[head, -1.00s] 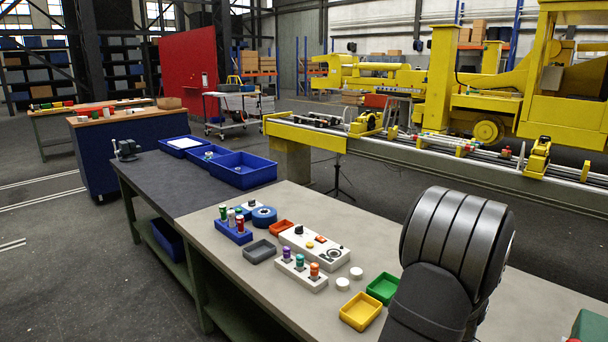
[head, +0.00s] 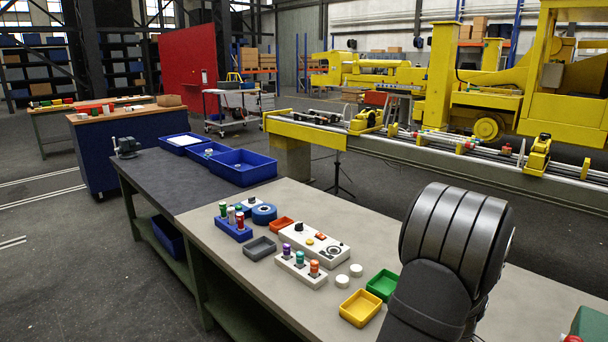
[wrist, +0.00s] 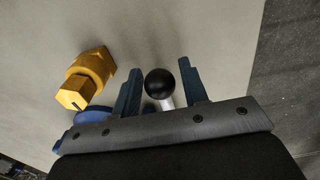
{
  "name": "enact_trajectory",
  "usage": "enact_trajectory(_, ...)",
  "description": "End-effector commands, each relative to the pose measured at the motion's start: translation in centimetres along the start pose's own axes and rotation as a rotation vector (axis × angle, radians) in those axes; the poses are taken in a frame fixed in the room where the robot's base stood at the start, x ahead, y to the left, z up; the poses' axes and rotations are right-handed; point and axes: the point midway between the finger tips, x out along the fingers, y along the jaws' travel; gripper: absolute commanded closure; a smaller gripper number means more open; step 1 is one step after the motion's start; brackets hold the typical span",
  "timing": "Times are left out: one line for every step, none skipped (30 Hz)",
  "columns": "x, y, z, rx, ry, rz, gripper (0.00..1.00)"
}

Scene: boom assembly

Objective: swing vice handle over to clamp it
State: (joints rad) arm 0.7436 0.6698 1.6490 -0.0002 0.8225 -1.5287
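In the wrist view, a black ball knob (wrist: 160,83) on a pale rod (wrist: 167,103) looks like the handle's end. It sits between the two blue fingers of my open gripper (wrist: 160,66). A gap shows between the knob and the right finger. The knob is very near the left finger, and I cannot tell whether they touch. A brass-coloured hex fitting (wrist: 88,76) is left of the fingers. A blue round part (wrist: 92,115) is partly hidden behind the gripper body. My gripper is not visible in the head view, and neither is this handle.
The head view shows a grey bench vice (head: 126,147) on the far dark worktop. Yellow (head: 360,308) and green (head: 382,285) trays, a white control box (head: 315,243) and a peg block (head: 300,268) stand left of my arm.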

Motion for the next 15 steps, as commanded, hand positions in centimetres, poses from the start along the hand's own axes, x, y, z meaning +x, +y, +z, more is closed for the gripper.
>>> enact_trajectory(-0.13, -0.03, -0.02, 0.0, 0.0, 0.0, 0.6)
enact_trajectory(-0.15, -0.04, -0.02, 0.0, 0.0, -0.001, 0.6)
enact_trajectory(-0.15, -0.05, -0.02, 0.0, 0.0, -0.001, 0.6)
enact_trajectory(-0.14, -0.05, -0.02, 0.0, 0.0, -0.001, 0.6)
enact_trajectory(-0.14, -0.05, -0.02, 0.0, 0.0, -0.001, 0.6)
enact_trajectory(-0.14, -0.04, -0.02, 0.0, 0.0, -0.001, 0.6)
enact_trajectory(-0.14, -0.04, -0.02, 0.0, 0.0, -0.001, 0.64)
enact_trajectory(-0.14, -0.04, -0.02, 0.0, 0.0, -0.001, 0.7)
enact_trajectory(-0.14, -0.04, -0.02, 0.0, 0.0, -0.001, 0.78)
enact_trajectory(-0.14, -0.04, -0.02, 0.0, 0.0, -0.001, 0.83)
enact_trajectory(-0.13, -0.05, -0.02, 0.0, 0.0, -0.001, 0.83)
enact_trajectory(-0.13, -0.05, -0.02, 0.0, 0.0, -0.001, 0.83)
enact_trajectory(-0.13, -0.06, -0.02, 0.0, 0.0, -0.001, 0.83)
enact_trajectory(-0.13, -0.06, -0.02, 0.0, 0.0, -0.001, 0.83)
enact_trajectory(-0.11, -0.07, -0.02, 0.0, 0.0, -0.001, 0.83)
